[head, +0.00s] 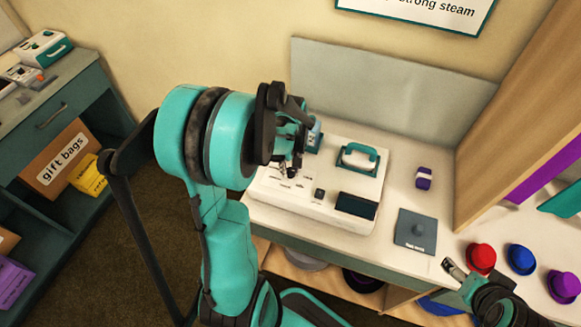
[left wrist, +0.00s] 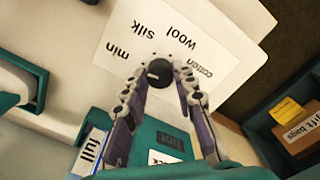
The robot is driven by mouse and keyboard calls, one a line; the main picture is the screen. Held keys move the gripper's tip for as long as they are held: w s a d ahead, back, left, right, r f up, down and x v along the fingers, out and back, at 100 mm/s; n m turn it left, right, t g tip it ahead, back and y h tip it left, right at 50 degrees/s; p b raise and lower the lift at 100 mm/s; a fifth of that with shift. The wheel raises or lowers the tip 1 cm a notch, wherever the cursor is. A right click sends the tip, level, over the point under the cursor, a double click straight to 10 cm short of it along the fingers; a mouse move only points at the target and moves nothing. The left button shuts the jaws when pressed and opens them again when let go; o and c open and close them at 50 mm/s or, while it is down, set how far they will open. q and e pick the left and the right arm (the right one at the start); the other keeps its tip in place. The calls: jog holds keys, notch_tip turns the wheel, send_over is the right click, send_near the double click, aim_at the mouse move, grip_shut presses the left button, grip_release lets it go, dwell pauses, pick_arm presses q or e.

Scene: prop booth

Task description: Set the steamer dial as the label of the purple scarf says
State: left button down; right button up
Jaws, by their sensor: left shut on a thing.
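The steamer (head: 325,208) is a white unit on the counter, with a dark panel at its front. In the left wrist view its dial (left wrist: 157,72) is a small dark round knob on a white plate (left wrist: 222,28) marked min, silk, wool and cotton. My left gripper (head: 290,168) reaches down over the plate, and its fingers are shut on the dial. I cannot read the dial's pointer clearly. A small purple bundle with a pale band (head: 424,178) lies on the counter; I cannot tell whether it is the scarf. My right gripper (head: 453,268) is at the lower right, away from the steamer.
A teal-handled iron (head: 359,159) sits on the steamer's far side. A grey slab (head: 415,231) lies right of the steamer. Red (head: 481,257), blue (head: 521,258) and purple (head: 563,285) hats stand at the right. A gift bags box (head: 57,160) is on the left shelf.

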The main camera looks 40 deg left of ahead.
aim_at(290, 170)
pick_arm(q)
jog(key=shift+m, duration=0.3)
jog(key=m, duration=0.9)
jog(key=shift+b, duration=0.3)
dwell(0.5)
jog(key=c, duration=1.2)
grip_release()
notch_tip(290, 170, up, 12)
